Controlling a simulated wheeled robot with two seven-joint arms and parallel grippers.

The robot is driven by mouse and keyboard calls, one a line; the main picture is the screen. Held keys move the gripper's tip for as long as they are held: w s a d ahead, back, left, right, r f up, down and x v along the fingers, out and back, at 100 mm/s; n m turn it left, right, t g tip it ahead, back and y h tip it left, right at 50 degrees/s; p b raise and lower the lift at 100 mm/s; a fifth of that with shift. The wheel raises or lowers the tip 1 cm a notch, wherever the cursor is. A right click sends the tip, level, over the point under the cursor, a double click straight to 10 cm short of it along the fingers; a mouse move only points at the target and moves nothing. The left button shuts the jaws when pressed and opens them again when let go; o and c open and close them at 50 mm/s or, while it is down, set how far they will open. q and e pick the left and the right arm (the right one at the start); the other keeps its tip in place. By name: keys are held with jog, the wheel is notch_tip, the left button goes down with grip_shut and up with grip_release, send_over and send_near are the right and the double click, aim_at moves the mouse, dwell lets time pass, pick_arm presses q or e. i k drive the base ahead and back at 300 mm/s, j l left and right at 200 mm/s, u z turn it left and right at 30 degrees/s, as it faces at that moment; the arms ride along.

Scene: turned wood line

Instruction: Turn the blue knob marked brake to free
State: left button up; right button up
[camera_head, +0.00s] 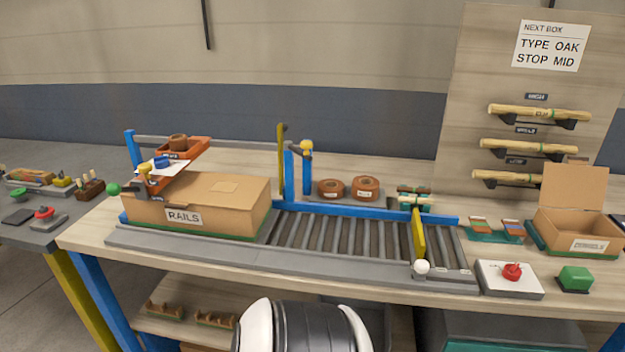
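A small blue piece (161,161) sits on a white plate beside the orange tray (200,146), above the left end of the carton marked RAILS. It is the only small blue knob-like thing I see. It is too small to tell whether it is a knob, whether it is marked brake, or which way it points. Neither of my grippers is in view. A white and black part, probably mine, shows at the bottom centre.
The RAILS carton (225,192) stands on the roller conveyor (330,235). A yellow stop bar (419,234) crosses the rollers. A red knob (512,271), a green button (575,278) and an open carton (572,215) are at the right. A sign reads TYPE OAK, STOP MID.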

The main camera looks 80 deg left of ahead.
aim_at(160, 162)
jog(key=j+u, duration=0.1)
jog(key=u, duration=0.8)
jog(key=i+j+u, duration=0.1)
jog(key=u, duration=0.8)
jog(key=i+u, duration=0.1)
jog(key=u, duration=0.35)
jog(key=i+u, duration=0.15)
jog(key=u, duration=1.3)
